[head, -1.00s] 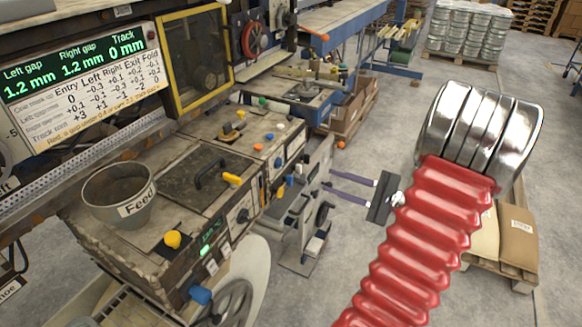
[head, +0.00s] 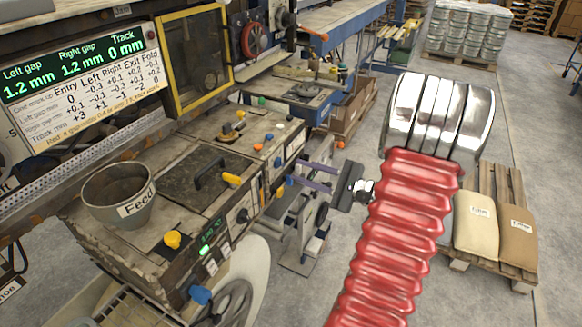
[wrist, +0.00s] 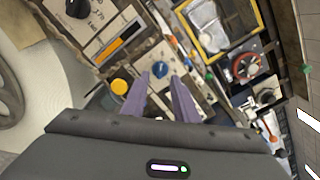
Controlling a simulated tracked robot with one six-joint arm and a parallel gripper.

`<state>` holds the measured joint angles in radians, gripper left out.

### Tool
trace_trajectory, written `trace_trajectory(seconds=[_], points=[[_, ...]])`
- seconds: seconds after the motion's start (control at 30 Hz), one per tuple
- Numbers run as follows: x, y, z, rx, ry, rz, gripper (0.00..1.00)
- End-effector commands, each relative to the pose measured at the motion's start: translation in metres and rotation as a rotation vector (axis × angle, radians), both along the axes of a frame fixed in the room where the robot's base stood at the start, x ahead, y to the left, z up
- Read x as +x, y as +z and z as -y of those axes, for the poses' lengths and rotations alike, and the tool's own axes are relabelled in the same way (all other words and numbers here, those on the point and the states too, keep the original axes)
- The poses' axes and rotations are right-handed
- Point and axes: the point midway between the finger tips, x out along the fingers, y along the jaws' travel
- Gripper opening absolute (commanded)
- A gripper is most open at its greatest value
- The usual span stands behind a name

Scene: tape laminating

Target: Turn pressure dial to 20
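My gripper (head: 308,178) is in front of the machine's side panels in the head view, with two purple fingers spread apart and nothing between them. In the wrist view my gripper (wrist: 160,78) points at a panel, and a blue knob (wrist: 161,70) shows in line with the gap between the fingertips. A black dial (wrist: 78,7) sits on a light plate at the upper left of that view. A black dial (head: 242,215) also shows on the front panel in the head view.
A yellow knob (wrist: 119,86) is left of the fingers. The machine (head: 170,245) carries a grey Feed bucket (head: 108,213), coloured buttons, and a handwheel (head: 232,305). A gap display (head: 70,70) stands at the upper left.

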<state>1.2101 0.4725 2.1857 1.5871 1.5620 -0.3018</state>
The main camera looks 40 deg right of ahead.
Motion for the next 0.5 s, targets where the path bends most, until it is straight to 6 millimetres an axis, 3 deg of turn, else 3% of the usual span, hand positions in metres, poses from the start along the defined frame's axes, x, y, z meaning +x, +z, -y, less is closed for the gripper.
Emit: trace_trajectory(seconds=[0.2, 0.5], points=[[0.028, 0.000, -0.011, 0.000, 0.004, -0.001, 0.27], [0.044, 0.000, -0.016, -0.001, 0.001, 0.001, 0.27]])
